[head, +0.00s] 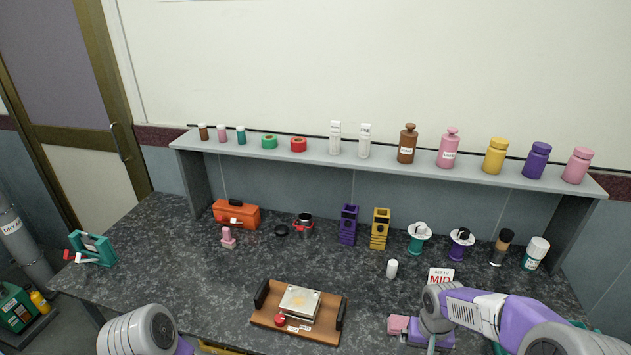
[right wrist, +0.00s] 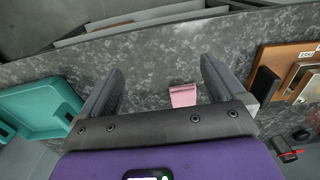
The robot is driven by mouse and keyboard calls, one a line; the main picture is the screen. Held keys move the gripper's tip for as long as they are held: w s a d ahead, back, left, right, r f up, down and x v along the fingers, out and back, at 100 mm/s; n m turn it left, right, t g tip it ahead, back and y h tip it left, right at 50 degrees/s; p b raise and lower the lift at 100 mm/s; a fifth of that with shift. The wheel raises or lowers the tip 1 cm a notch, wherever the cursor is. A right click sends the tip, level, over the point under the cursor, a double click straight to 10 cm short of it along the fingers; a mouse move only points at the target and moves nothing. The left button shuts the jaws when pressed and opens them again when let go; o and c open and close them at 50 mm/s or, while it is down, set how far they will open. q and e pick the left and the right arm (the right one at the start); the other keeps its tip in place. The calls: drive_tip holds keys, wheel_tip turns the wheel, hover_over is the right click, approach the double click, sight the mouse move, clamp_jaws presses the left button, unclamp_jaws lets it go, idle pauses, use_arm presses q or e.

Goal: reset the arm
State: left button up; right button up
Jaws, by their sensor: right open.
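My right arm comes in from the lower right in the head view, with its grey and purple hand low over the front right of the table. In the right wrist view the right gripper (right wrist: 162,80) is open, its two dark fingers wide apart. A small pink block (right wrist: 183,95) shows between the fingers, on the speckled tabletop; no contact shows. A pink piece (head: 398,323) also shows beside the hand in the head view. My left arm's white link shows at the lower left of the head view; its gripper is out of view.
A brown wooden tray (head: 262,318) with a metal plate and red knob stands left of the right hand. A sign (head: 440,275) and white bottle (head: 392,268) stand behind it. A teal bin (right wrist: 40,108) shows at the wrist view's left. A shelf (head: 310,157) of bottles spans the back.

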drive_tip(key=s+a+f+y, duration=0.2)
drive_tip(key=a+f, duration=0.4)
drive_tip(key=f, duration=0.4)
drive_tip(key=s+a+f+y, duration=0.2)
drive_tip(key=s+a+f, duration=0.7)
drive_tip(key=s+f, duration=0.2)
drive_tip(key=shift+s+a+f, duration=0.3)
drive_tip(key=shift+s+a, duration=0.05)
drive_tip(key=shift+s, duration=0.65)
